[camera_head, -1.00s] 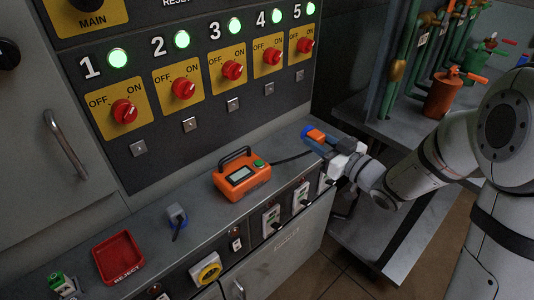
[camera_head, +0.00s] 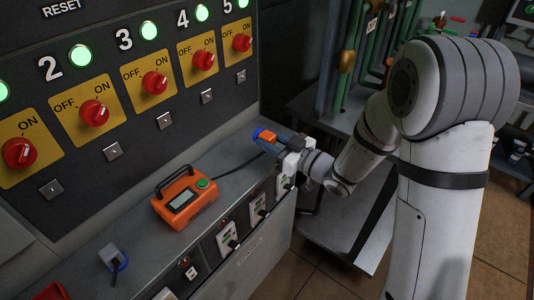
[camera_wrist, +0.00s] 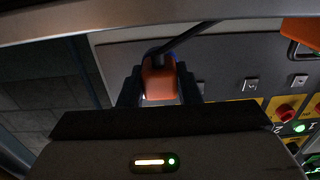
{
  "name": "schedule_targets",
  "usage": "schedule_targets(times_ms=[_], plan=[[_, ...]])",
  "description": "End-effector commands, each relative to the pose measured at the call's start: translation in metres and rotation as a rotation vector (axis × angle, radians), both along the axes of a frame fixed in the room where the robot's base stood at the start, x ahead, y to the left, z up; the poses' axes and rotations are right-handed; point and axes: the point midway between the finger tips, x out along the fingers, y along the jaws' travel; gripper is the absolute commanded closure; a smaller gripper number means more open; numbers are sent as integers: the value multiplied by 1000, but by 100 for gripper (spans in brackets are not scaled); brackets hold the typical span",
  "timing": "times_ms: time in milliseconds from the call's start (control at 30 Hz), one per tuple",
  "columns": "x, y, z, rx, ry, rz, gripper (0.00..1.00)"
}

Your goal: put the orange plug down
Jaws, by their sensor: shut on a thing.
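The orange plug (camera_head: 264,135) is held in my gripper (camera_head: 272,142) at the right end of the grey counter (camera_head: 225,160). In the wrist view the plug (camera_wrist: 158,80) sits between the two dark fingers, with a dark cable running up from it. My gripper is shut on it. Blue shows beside the plug in both views. Whether the plug touches the counter I cannot tell.
An orange meter (camera_head: 184,198) with a handle and screen stands on the counter, left of my gripper. A grey-blue piece (camera_head: 112,257) and a red tray (camera_head: 50,291) are further left. A switch panel (camera_head: 130,90) rises behind. Counter between meter and gripper is mostly clear, crossed by a cable.

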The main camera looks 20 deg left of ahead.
Motion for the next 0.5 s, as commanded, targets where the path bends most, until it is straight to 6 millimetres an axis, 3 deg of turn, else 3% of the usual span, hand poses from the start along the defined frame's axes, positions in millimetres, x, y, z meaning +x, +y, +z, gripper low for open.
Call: schedule_targets(times_ms=[267, 500], plan=[[2, -3, -35, 0, 2, -7, 100], [2, -4, -37, 1, -2, -8, 100]])
